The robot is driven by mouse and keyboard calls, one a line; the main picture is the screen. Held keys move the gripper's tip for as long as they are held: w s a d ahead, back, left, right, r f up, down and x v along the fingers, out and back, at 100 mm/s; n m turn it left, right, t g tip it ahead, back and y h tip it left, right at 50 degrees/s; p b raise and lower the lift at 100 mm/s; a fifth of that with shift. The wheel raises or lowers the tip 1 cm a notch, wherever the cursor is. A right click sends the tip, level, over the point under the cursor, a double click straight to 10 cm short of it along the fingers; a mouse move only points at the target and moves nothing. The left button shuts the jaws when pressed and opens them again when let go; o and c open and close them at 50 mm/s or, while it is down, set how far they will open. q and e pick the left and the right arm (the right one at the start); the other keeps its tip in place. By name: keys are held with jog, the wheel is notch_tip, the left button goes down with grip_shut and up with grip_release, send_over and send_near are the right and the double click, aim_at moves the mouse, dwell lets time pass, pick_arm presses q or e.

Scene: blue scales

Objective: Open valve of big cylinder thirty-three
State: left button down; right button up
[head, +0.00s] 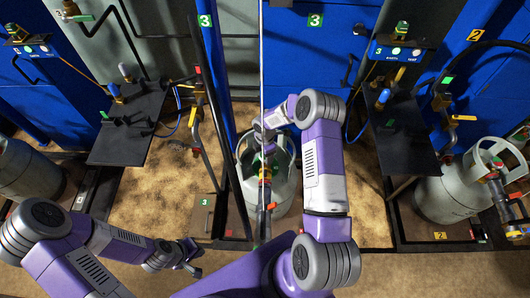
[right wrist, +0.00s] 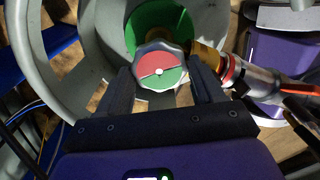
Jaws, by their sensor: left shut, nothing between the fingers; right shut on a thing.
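My right gripper (right wrist: 163,84) is shut on this knob, one finger on each side. The cylinder's grey collar (right wrist: 85,45) curves around the knob. My left gripper (head: 190,258) is shut and empty, low over the floor at the lower left, away from the cylinder.
A brass fitting and hose connector (right wrist: 235,72) sit right beside the knob. A second grey cylinder (head: 452,195) stands at right. Dark shelves stand at left (head: 128,125) and right (head: 405,140). Vertical poles rise close to the middle cylinder. Floor is clear around my left gripper.

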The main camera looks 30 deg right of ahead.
jog(key=n, duration=0.4)
jog(key=shift+s+p, duration=0.1)
jog(key=shift+p, duration=0.2)
jog(key=shift+n, duration=1.9)
jog(key=shift+d+n, duration=0.1)
jog(key=shift+n, duration=0.2)
jog(key=o, duration=1)
jog(key=shift+o, duration=0.2)
jog(key=shift+r, duration=0.1)
notch_tip(320, 180, up, 7)
jog(key=p, duration=0.3)
jog(key=shift+r, duration=0.2)
